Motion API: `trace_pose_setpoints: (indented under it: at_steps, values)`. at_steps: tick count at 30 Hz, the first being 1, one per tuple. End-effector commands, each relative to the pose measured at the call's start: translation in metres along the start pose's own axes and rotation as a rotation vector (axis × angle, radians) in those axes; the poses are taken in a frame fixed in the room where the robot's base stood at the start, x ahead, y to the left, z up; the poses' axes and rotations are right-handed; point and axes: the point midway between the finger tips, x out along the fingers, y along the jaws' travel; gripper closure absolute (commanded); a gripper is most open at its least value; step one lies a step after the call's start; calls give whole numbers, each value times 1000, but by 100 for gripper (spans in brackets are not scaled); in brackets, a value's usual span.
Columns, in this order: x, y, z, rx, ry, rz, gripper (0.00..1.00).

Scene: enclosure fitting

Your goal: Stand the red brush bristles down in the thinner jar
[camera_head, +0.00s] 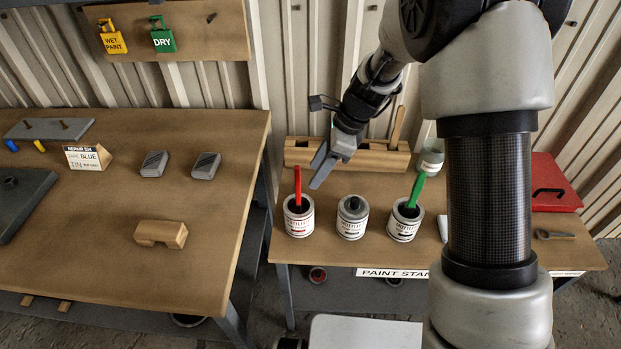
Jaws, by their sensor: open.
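The red brush (297,187) stands upright, handle up, in the left white tin (299,222); its bristles are hidden inside. My gripper (320,172) is open and empty, pointing down-left, just above and right of the red handle and apart from it in the picture. A pale glass jar (430,159), probably the thinner jar, stands at the back of the paint stand beside the wooden rack. My arm passes close to its right side in the picture, and its contents are not clear.
The middle tin (351,224) has a dark knob on top. The right tin (403,227) holds a green brush (415,190). A slotted wooden rack (300,153) stands behind. A red case (556,184) lies at right. The left bench (100,235) holds blocks and a sign.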

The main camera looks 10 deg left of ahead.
Motion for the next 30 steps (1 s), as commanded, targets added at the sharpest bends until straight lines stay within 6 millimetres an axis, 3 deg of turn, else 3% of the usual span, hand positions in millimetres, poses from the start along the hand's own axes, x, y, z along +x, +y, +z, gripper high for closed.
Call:
trace_pose_setpoints:
  at_steps: [8, 11, 14, 18, 21, 25, 30]
  values:
    - [-11, 1, 0, -7, 1, -2, 59]
    - [-32, 5, 1, -71, 7, -23, 59]
    - [-75, 20, 1, -224, 32, -65, 59]
    - [-148, 62, -7, -545, 117, -132, 59]
    - [-191, 99, -17, -781, 209, -165, 59]
    - [-232, 150, -34, -1075, 362, -179, 59]
    - [-260, 205, -59, -1369, 566, -140, 59]
